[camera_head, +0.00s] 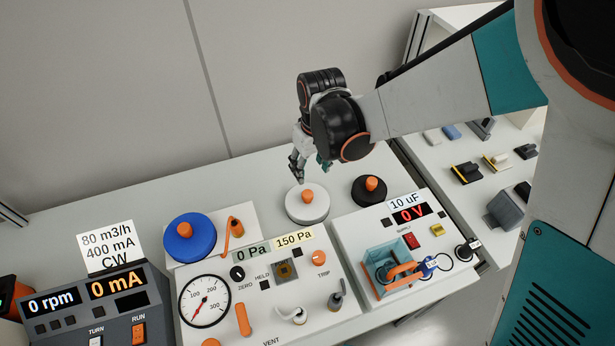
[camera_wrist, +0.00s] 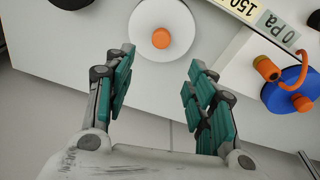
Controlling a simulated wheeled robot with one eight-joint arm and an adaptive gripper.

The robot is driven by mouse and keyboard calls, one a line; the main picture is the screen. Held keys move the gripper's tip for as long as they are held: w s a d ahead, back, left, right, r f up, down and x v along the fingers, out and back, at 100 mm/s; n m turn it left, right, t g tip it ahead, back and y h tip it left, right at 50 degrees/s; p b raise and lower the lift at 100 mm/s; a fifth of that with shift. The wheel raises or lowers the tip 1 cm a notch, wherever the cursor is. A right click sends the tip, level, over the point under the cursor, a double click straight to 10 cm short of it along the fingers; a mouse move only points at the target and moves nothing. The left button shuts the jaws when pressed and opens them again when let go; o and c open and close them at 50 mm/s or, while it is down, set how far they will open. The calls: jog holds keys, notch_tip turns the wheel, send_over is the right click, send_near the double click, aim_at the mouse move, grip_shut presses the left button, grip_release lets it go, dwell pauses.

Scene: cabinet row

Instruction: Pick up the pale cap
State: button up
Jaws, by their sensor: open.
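The pale cap (camera_head: 306,205) is a white disc with an orange knob on top. It sits on the light bench behind the gauge panel, between the blue cap and the black cap. In the wrist view the pale cap (camera_wrist: 162,29) lies at the top middle, ahead of the gap between my fingers. My gripper (camera_head: 300,172) is just above and behind the cap in the head view. In the wrist view my gripper (camera_wrist: 160,75) has its teal-padded fingers spread wide, with nothing between them. I see no contact with the cap.
A blue cap (camera_head: 190,238) with an orange hose stands left. A black cap (camera_head: 369,190) stands right. The gauge panel (camera_head: 262,296) and the capacitor panel (camera_head: 350,240) are in front. Bare bench (camera_head: 255,180) lies behind the caps.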

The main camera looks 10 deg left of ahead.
aim_at(308, 193)
jog(key=f+b, duration=0.1)
jog(key=f, duration=0.2)
jog(key=f+b, duration=0.1)
jog(key=f, duration=0.2)
jog(key=a+f, duration=0.1)
jog(key=f, duration=0.2)
jog(key=shift+w+b, duration=0.25)
jog(key=shift+b, duration=0.15)
jog(key=shift+w+f+b, duration=0.15)
jog(key=shift+f+b, duration=0.5)
jog(key=shift+f, duration=0.7)
jog(key=shift+w+f+b, duration=0.15)
jog(key=shift+f+b, duration=0.5)
jog(key=shift+f, duration=0.7)
jog(key=shift+r, duration=0.1)
jog(key=shift+c, duration=0.3)
grip_shut()
